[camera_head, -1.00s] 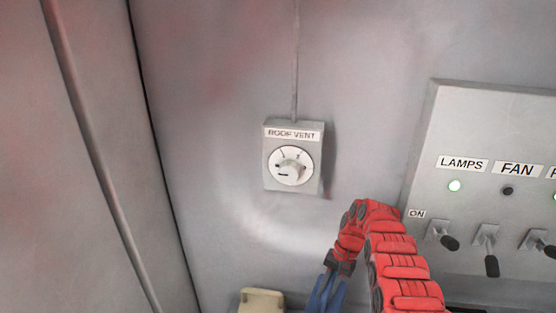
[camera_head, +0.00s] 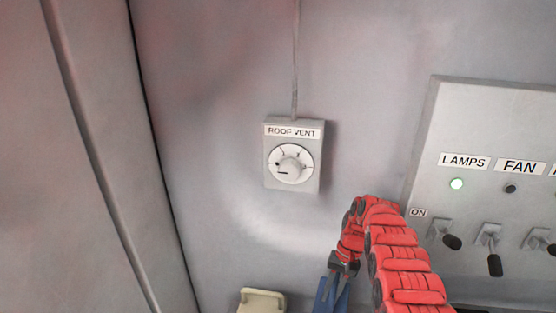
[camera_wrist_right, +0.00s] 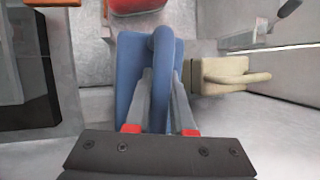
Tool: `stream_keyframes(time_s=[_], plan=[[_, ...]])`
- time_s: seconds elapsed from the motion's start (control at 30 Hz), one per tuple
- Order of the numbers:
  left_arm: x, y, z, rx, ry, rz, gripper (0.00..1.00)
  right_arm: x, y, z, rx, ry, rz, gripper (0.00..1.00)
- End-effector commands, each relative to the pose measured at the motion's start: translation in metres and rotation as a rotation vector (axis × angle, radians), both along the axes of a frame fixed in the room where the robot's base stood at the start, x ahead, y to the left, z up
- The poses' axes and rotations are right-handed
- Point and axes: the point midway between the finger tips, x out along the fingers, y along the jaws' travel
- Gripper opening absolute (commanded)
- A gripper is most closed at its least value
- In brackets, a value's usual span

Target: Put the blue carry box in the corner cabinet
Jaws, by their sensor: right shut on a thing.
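The blue carry box (camera_wrist_right: 126,65) is in the right wrist view, with its raised handle (camera_wrist_right: 160,60) between the fingers. My right gripper (camera_wrist_right: 162,85) is shut on that handle. In the head view my right gripper (camera_head: 343,264) hangs at the bottom centre with a strip of the blue box (camera_head: 332,295) below it; the rest of the box is cut off by the frame. My left gripper is not in view. I cannot clearly identify the corner cabinet in either view.
A beige box (camera_wrist_right: 223,76) with a handle is right of the blue box; its top (camera_head: 262,301) shows in the head view. A roof vent dial (camera_head: 293,160) and a switch panel (camera_head: 490,130) are on the wall. A red object (camera_wrist_right: 138,5) is at the wrist view's top.

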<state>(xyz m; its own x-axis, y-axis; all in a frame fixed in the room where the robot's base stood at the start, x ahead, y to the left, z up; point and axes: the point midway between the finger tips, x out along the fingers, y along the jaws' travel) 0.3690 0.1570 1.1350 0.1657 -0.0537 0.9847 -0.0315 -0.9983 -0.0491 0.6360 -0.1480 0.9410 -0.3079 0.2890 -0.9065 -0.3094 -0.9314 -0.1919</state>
Motion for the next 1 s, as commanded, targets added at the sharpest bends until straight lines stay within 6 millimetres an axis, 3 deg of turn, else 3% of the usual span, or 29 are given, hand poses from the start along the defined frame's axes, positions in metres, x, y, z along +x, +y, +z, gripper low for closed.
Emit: stream_keyframes(time_s=[1.0], plan=[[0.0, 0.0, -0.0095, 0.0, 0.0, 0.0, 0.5, -0.0032, -0.0055, 0.0021, 0.001, -0.003, 0.085, 0.0]])
